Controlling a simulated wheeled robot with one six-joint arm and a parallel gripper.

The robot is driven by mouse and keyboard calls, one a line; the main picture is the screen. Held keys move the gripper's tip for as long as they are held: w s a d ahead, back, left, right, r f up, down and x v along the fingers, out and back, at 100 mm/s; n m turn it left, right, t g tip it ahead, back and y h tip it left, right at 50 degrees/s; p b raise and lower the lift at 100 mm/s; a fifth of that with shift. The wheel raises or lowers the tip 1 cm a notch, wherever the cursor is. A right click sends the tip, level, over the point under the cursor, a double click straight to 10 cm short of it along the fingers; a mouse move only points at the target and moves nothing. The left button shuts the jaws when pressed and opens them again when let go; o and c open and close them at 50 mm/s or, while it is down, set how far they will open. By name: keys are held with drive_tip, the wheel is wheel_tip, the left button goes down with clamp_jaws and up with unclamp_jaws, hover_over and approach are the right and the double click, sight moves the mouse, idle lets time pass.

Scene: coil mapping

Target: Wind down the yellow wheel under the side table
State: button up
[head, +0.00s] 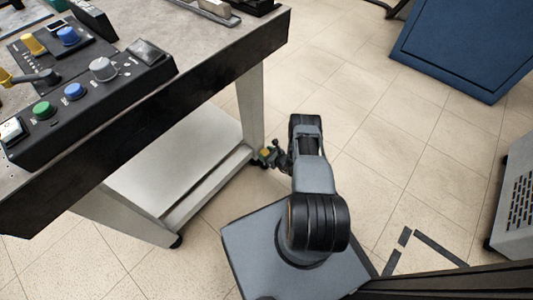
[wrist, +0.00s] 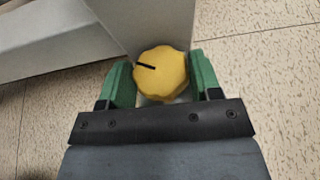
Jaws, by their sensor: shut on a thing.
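The yellow wheel (wrist: 160,72) is a scalloped knob with a black line on its face. In the head view my gripper (head: 269,157) is partly hidden at the end of my arm. The side table (head: 215,100) stands at the left, with a grey top, dark edge and pale legs.
A black control panel (head: 85,85) with coloured knobs and buttons lies on the table. A pale lower shelf (head: 165,160) spans the legs. A blue cabinet (head: 470,45) stands at the back right and a grey vented box (head: 515,200) at the right. Tiled floor between is clear.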

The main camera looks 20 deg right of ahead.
drive_tip(key=shift+a+m+t+h, duration=0.1)
drive_tip(key=shift+m+t+h, duration=0.2)
drive_tip(key=shift+m+h, duration=0.75)
drive_tip(key=o, duration=0.9)
drive_tip(key=shift+o, duration=0.2)
